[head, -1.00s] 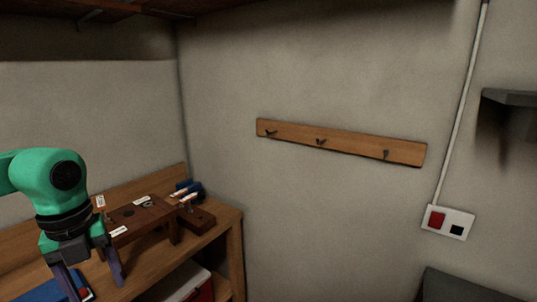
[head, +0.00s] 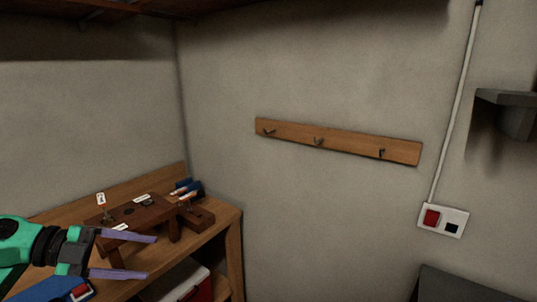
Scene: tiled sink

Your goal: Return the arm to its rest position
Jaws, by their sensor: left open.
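My left gripper (head: 143,257) is in the lower left of the head view. Its two purple fingers point to the right and are spread apart, with nothing between them. It is in front of the wooden workbench (head: 225,228) and hides part of the bench and its lower shelf. My right gripper is not in view.
A dark brown wooden stand (head: 150,215) with white labels is on the bench, with blue-handled items (head: 187,188) behind it. A blue object (head: 55,292) is at lower left. A hook rail (head: 335,143) and a switch plate (head: 443,219) are on the wall.

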